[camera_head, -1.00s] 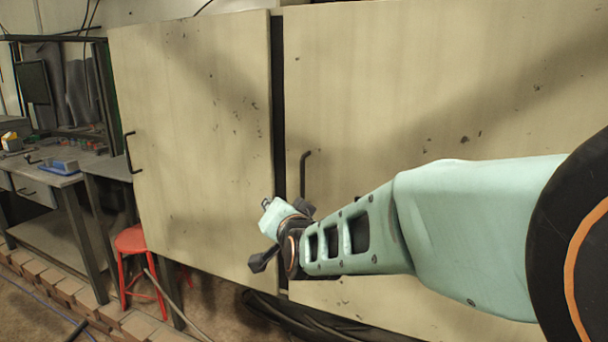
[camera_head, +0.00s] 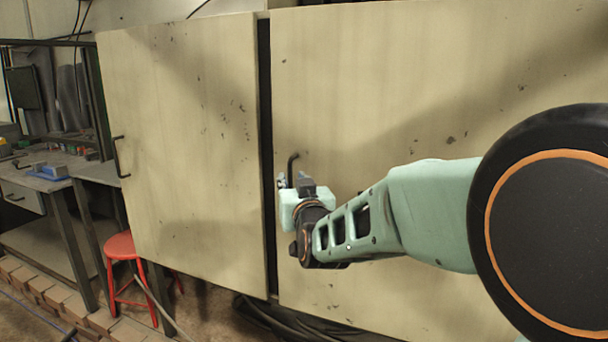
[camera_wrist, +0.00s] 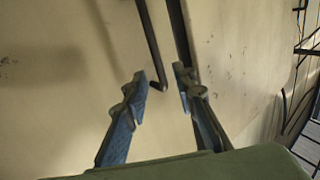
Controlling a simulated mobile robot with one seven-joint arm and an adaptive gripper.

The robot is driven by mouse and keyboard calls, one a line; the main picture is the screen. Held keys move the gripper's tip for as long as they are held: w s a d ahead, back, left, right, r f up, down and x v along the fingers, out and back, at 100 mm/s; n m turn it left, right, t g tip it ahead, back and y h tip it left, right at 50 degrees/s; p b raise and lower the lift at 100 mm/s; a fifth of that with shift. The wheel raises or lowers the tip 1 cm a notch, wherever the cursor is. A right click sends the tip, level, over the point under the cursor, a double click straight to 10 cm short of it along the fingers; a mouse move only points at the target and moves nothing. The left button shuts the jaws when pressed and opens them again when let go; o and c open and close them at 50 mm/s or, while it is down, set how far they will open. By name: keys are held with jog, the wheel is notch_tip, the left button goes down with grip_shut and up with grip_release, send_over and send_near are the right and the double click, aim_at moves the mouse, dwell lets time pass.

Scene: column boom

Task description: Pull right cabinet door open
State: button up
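The right cabinet door (camera_head: 420,80) is a large cream, chipped panel that looks closed. Its black bar handle (camera_head: 292,168) stands upright near its left edge, beside the dark gap. My gripper (camera_head: 292,182) is at the handle's lower part in the head view and hides some of it. In the wrist view my gripper (camera_wrist: 161,78) is open, with its two blue-grey fingers apart. The handle (camera_wrist: 152,50) comes down from the top there, and its end lies between the fingertips. I cannot tell whether a finger touches it.
The left cabinet door (camera_head: 180,130) has its own black handle (camera_head: 120,157). A red stool (camera_head: 122,247) and a workbench (camera_head: 60,182) stand at the left. Dark cables (camera_head: 285,322) lie under the cabinet.

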aim_at(290, 174)
jog(key=shift+x, duration=2.65)
grip_shut()
